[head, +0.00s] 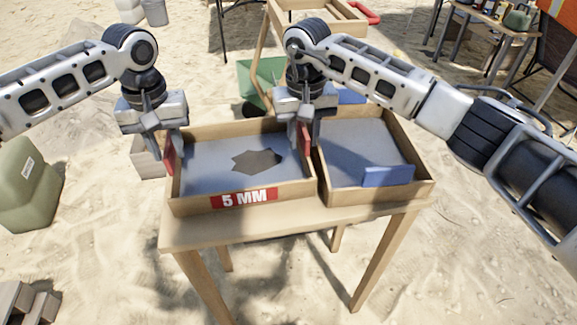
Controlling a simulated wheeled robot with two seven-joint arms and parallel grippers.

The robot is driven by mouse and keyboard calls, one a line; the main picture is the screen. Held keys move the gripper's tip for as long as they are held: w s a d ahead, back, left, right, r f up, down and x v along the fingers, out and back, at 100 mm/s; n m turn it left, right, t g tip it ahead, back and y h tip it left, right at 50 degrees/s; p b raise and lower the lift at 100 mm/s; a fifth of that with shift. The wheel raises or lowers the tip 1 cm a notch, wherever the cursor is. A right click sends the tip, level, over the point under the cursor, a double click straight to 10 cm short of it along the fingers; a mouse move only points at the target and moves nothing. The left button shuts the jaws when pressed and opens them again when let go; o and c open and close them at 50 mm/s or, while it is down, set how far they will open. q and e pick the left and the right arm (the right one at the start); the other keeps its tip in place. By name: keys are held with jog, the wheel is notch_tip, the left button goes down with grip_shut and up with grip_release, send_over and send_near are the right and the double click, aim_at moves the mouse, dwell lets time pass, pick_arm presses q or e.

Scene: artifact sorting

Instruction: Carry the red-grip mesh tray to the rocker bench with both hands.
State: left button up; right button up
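The red-grip mesh tray (245,198) is a wooden frame with grey mesh and a red "5 MM" label on its front. It rests on a small wooden table (290,228). A dark, jagged patch (257,161) shows in its mesh; I cannot tell if it is a hole or a thing. My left gripper (168,138) is at the red grip (169,155) on the tray's left side. My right gripper (304,125) is at the right-side red grip (305,142). Whether the fingers are closed on the grips is unclear.
A second mesh tray (424,186) with blue grips stands close against the right side. Behind the table is a wooden stand (318,15) with an open frame, possibly the rocker bench. A green container (262,72) stands behind the table. Open sand lies in front.

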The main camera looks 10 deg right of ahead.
pick_arm(q)
jog(key=shift+d+r, duration=0.15)
jog(key=shift+r, duration=0.15)
pick_arm(e)
jog(key=shift+a+r, duration=0.1)
jog(key=shift+r, duration=0.05)
pick_arm(q)
notch_tip(320, 180, up, 12)
jog(key=shift+f, duration=0.2)
pick_arm(e)
notch_tip(320, 180, up, 12)
jog(key=shift+f, duration=0.1)
dwell(0.6)
